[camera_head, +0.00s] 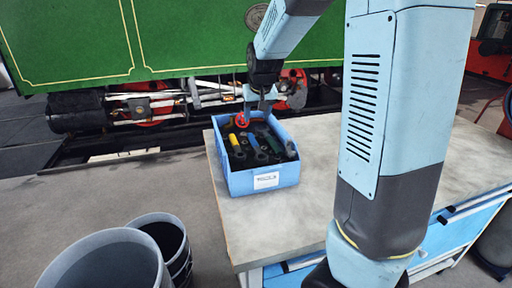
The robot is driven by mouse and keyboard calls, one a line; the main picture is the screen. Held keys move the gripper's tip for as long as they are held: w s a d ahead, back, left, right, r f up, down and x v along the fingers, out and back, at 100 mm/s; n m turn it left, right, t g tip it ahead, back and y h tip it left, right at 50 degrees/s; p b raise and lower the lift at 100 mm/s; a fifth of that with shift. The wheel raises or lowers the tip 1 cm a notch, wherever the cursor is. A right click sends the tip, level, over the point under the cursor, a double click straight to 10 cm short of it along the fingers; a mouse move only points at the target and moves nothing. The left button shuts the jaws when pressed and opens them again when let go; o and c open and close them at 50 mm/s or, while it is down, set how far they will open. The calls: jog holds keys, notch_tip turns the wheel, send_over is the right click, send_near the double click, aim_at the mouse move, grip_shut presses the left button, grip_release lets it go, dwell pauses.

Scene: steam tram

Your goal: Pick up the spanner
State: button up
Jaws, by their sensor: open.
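A blue bin (238,184) with a white label stands on the workbench and holds several tools, tightly jumbled. Among them are a yellow-handled tool (234,140), a blue one (252,140) and a red ring-shaped piece (241,121) near the back. The tools are too small and overlapped for me to tell which one is the spanner. My gripper (256,111) points down over the back part of the bin, close to the red piece. Its jaws are open, with no tool seen held between them. I cannot tell whether a fingertip touches anything.
The grey workbench top (300,212) is clear in front and to the right of the bin, partly hidden by my arm. Two dark buckets (110,262) stand on the floor at lower left. A green steam tram (180,35) with exposed running gear stands behind the bench.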

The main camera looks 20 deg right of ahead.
aim_at(254, 140)
jog(key=x, duration=1.3)
jog(key=shift+d, duration=0.1)
grip_shut()
dwell(0.4)
